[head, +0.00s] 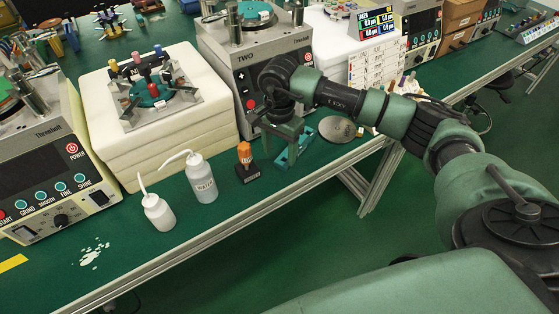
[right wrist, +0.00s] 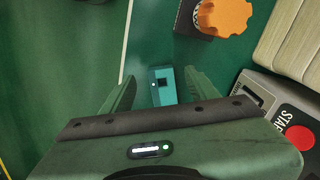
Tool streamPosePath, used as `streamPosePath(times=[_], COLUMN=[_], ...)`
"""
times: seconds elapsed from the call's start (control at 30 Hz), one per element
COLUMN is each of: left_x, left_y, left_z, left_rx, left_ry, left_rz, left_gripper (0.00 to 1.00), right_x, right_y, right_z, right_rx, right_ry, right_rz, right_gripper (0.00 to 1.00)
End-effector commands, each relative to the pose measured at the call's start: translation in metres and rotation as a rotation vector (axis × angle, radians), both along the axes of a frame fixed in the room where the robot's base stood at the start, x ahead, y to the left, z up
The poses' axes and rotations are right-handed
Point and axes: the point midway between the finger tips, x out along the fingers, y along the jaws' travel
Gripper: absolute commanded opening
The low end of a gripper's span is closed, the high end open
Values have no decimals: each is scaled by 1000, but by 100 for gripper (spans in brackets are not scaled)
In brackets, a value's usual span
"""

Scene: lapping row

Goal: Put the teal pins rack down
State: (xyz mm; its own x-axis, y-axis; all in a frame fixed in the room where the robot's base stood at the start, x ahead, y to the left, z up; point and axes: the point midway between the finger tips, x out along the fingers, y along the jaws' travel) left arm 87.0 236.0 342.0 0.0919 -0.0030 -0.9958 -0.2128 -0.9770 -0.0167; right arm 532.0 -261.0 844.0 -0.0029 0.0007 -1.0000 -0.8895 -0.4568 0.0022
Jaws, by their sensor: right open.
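The teal rack (head: 296,152) is low on the green bench close to its front edge, in front of the machine marked TWO. It looks to rest on the bench top. My right gripper (head: 286,140) comes down over it and hides part of it. In the right wrist view the teal rack (right wrist: 163,86) shows as a small block with a dark square hole, between the two spread fingers of my right gripper (right wrist: 160,88). The fingers look apart from its sides. Any pins cannot be made out. My left gripper is in neither view.
An orange-topped item on a black base (head: 247,163) stands just left of the rack. A grey disc (head: 337,129) lies to its right. Two white bottles (head: 201,178) stand further left. The machine TWO (head: 247,65) is close behind. The bench's front edge (head: 225,212) is near.

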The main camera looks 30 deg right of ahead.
Motion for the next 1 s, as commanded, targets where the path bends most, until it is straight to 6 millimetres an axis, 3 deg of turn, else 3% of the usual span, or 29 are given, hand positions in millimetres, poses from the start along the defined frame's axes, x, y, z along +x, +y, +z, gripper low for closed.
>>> streamPosePath(times=[0.2, 0.4, 1.0], left_x=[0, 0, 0], left_y=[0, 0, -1], left_z=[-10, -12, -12], left_rx=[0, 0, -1], left_ry=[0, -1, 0], left_rz=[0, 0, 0], left_gripper=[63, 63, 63], right_x=[1, 0, 0], right_y=[0, 0, 0], right_z=[46, 68, 73], right_rx=[1, 0, 1], right_ry=[-4, -1, 0], right_rz=[0, 0, 0], right_gripper=[60, 60, 60])
